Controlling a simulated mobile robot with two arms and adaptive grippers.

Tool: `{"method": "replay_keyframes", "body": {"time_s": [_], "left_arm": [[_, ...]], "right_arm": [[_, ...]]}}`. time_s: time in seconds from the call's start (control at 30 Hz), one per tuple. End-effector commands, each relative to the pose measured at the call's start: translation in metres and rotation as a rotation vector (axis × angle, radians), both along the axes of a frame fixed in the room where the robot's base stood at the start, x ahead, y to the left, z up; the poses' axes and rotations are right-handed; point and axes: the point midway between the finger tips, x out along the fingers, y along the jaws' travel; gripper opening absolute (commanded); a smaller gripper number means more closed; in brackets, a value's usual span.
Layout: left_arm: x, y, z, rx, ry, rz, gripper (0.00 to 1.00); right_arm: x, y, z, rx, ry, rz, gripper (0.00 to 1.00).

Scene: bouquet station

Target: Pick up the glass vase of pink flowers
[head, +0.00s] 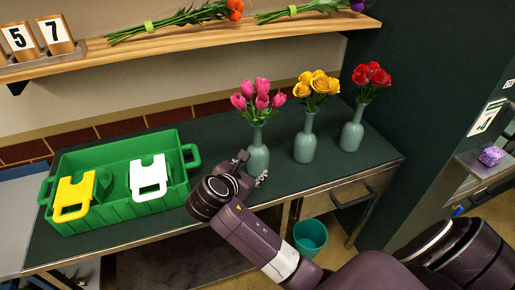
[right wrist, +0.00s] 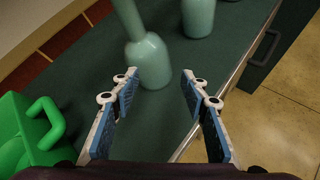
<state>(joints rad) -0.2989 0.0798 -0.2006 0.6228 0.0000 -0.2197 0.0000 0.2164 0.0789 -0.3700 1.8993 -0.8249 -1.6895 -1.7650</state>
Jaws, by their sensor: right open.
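The vase of pink flowers is a grey-green vase (head: 258,158) with pink tulips (head: 260,96), standing upright on the dark green counter (head: 225,143). My right gripper (head: 255,169) is low in front of the vase, overlapping its lower left side in the head view. In the right wrist view, the vase body (right wrist: 148,62) shows just beyond the open blue-padded fingers (right wrist: 161,80), nearer the left finger. Nothing is held between the fingers. Whether a finger touches the vase I cannot tell. My left gripper is out of view.
A vase of yellow roses (head: 304,144) and one of red roses (head: 352,135) stand to the right. A green crate (head: 120,208) with yellow and white items is at the left. A shelf (head: 190,45) with loose flowers runs above. A teal bin (head: 310,237) is below the counter.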

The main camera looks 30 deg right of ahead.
Motion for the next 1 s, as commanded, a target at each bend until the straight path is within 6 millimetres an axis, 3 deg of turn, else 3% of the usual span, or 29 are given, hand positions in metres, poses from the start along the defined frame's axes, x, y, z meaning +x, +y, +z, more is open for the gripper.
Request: {"method": "replay_keyframes", "body": {"time_s": [0.1,0.3,0.8,1.0], "left_arm": [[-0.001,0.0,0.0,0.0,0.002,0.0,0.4],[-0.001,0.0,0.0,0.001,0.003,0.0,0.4],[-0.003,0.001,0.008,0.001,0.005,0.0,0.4],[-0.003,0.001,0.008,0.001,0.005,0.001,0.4]], "right_arm": [[0.02,-0.006,0.035,-0.168,0.076,0.05,0.41],[0.032,-0.013,0.059,-0.292,0.144,0.078,0.41],[0.07,-0.063,0.044,-0.298,0.151,0.079,0.41],[0.076,-0.071,0.038,-0.294,0.148,0.083,0.41]]}}
